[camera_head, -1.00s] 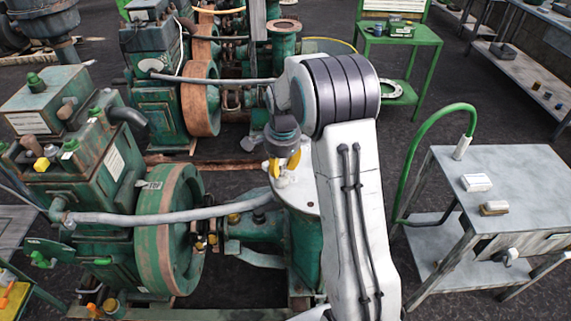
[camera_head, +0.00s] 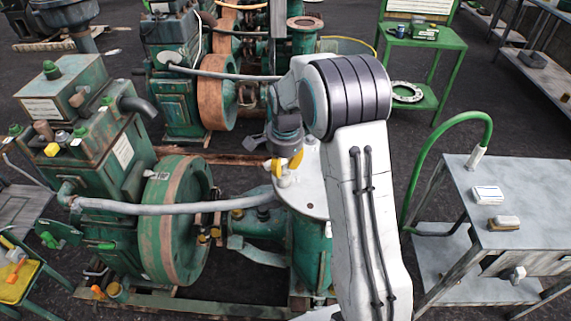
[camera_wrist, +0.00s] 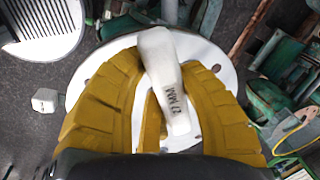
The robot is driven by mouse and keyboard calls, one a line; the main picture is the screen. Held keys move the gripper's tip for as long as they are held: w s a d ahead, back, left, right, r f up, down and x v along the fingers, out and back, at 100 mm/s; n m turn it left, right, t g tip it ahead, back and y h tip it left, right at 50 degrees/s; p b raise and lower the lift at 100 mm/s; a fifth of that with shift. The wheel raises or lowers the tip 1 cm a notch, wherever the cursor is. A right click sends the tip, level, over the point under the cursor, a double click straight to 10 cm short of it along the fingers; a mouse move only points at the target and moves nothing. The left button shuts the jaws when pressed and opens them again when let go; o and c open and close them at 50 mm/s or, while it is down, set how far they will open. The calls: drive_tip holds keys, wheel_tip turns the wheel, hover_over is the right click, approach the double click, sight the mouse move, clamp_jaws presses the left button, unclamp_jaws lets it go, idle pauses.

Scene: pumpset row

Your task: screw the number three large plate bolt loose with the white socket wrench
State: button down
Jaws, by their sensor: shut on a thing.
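The white socket wrench (camera_wrist: 165,75) is between the yellow fingers of my gripper (camera_wrist: 155,115), with a size mark ending in "MM" along its side. My gripper also shows in the head view (camera_head: 288,164), shut on the wrench above the large white round plate (camera_head: 312,198). The plate fills much of the wrist view behind the fingers (camera_wrist: 222,58), with dark holes near its rim. The wrench's far end lies over the plate; I cannot tell whether it sits on a bolt. I cannot make out the number three bolt; fingers and wrench hide part of the plate.
A green engine with a large flywheel (camera_head: 160,225) stands left of the plate. A grey pipe (camera_head: 150,207) runs from it towards the plate. A grey metal cart (camera_head: 535,195) with small boxes and a green hose (camera_head: 440,125) stands right. Dark floor lies between.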

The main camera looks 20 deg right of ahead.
drive_tip(key=shift+r+p, duration=1.05)
drive_tip(key=shift+r, duration=0.4)
drive_tip(key=shift+d, duration=0.1)
